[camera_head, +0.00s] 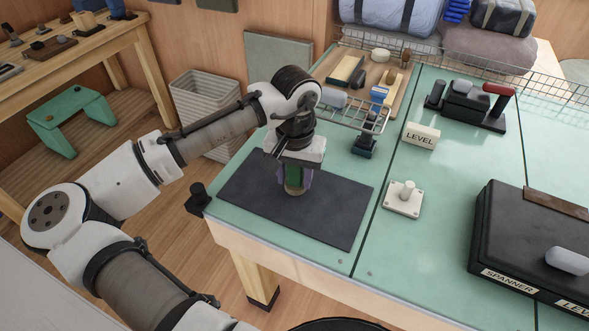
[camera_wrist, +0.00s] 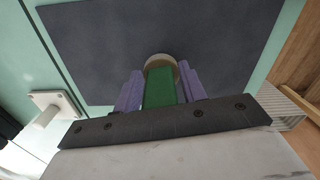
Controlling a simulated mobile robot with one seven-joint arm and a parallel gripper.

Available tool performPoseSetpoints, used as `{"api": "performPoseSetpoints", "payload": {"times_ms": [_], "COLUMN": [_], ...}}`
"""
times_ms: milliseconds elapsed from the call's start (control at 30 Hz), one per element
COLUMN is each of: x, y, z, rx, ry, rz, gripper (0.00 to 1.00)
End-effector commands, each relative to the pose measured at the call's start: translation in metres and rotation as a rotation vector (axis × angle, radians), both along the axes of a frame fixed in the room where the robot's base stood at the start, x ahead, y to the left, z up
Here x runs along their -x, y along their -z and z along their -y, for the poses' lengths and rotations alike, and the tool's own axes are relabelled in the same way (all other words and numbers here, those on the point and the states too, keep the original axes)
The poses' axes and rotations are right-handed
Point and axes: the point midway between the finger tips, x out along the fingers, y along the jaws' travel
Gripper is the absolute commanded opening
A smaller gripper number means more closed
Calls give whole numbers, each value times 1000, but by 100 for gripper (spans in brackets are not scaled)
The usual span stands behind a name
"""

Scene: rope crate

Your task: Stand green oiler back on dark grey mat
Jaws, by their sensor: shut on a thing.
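The green oiler (camera_head: 292,178) is held between the purple fingers of my gripper (camera_head: 294,180), over the middle of the dark grey mat (camera_head: 334,214). It looks about upright, with a tan round end at the bottom. I cannot tell whether that end touches the mat. In the wrist view the green oiler (camera_wrist: 160,88) sits between both purple fingers of my gripper (camera_wrist: 159,90), with its tan end towards the dark grey mat (camera_wrist: 220,40). The oiler's upper part is hidden by my gripper.
A white plate with a peg (camera_head: 404,198) stands right of the mat. A wire rack (camera_head: 350,112) and a LEVEL block (camera_head: 421,135) are behind. A black SPANNER case (camera_head: 530,245) lies at the right. The mat around the oiler is clear.

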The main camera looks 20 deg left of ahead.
Motion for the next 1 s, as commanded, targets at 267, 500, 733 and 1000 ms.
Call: {"api": "performPoseSetpoints", "payload": {"times_ms": [267,500,733,1000], "x": [0,0,0,0], "y": [7,7,9,13], "z": [0,0,0,0], "rx": [1,1,1,0], "ry": [0,0,0,0], "rz": [0,0,0,0], "gripper": [5,5,5,5]}}
